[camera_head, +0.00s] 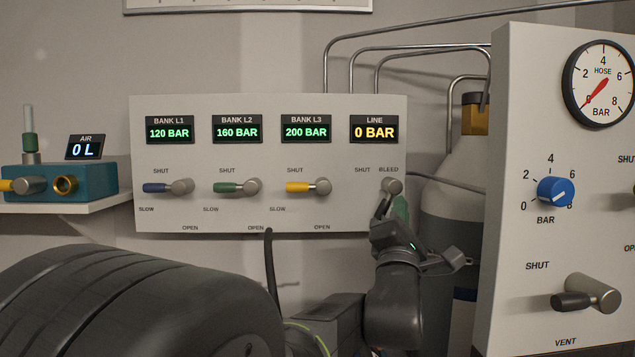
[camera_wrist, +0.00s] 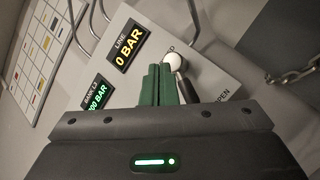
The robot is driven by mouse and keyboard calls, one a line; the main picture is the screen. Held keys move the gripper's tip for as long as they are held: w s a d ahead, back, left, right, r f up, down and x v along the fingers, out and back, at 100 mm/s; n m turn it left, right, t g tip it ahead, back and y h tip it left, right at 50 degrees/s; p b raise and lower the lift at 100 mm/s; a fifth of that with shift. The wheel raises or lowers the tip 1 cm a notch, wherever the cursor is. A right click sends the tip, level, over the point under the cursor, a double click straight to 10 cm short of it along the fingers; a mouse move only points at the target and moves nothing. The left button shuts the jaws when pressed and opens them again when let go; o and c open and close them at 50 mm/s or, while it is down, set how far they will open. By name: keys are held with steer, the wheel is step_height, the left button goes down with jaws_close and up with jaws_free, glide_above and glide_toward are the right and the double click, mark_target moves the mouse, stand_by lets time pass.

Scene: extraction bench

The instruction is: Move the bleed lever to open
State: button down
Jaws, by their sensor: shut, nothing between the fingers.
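The bleed lever (camera_head: 391,186) is at the right end of the grey bank panel, below the LINE display and the words SHUT and BLEED. Its round metal hub and dark handle also show in the wrist view (camera_wrist: 176,62). The handle runs from the hub toward my gripper body, which hides its far end. My gripper (camera_wrist: 160,72) has green fingers shut together with nothing between them, close beside the handle. I cannot tell whether they touch it. In the head view my gripper (camera_head: 399,205) is just below the hub. An OPEN label (camera_wrist: 220,97) shows right of the handle.
The LINE display (camera_head: 373,129) reads 0 BAR. Blue, green and yellow bank levers (camera_head: 308,187) lie to the left. A large cylinder (camera_head: 455,210) and the hose panel (camera_head: 520,190) stand close on the right. A chain (camera_wrist: 295,74) hangs right in the wrist view.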

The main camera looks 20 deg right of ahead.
mark_target(386, 198)
steer(key=a+m+g+y+p, duration=0.45)
steer(key=y+p, duration=0.65)
steer(key=p, duration=1)
steer(key=shift+m+t, duration=0.85)
steer(key=w, duration=0.3)
steer(key=w+p, duration=0.1)
steer(key=w, duration=0.3)
steer(key=w+r+p, duration=0.1)
steer(key=w, duration=0.2)
steer(key=shift+w+d+r, duration=0.1)
steer(key=shift+w+d, duration=0.1)
steer(key=shift+w, duration=0.1)
steer(key=shift+s+d+f+p, duration=0.15)
steer(key=shift+s+d+f, duration=0.2)
steer(key=shift+d, duration=0.2)
steer(key=shift+s+d+f+p, duration=0.15)
steer(key=shift+s+d+f, duration=0.15)
steer(key=shift+d, duration=0.3)
steer(key=shift+s+d+f+p, duration=0.15)
steer(key=shift+s+d+f, duration=0.2)
steer(key=shift+d, duration=0.2)
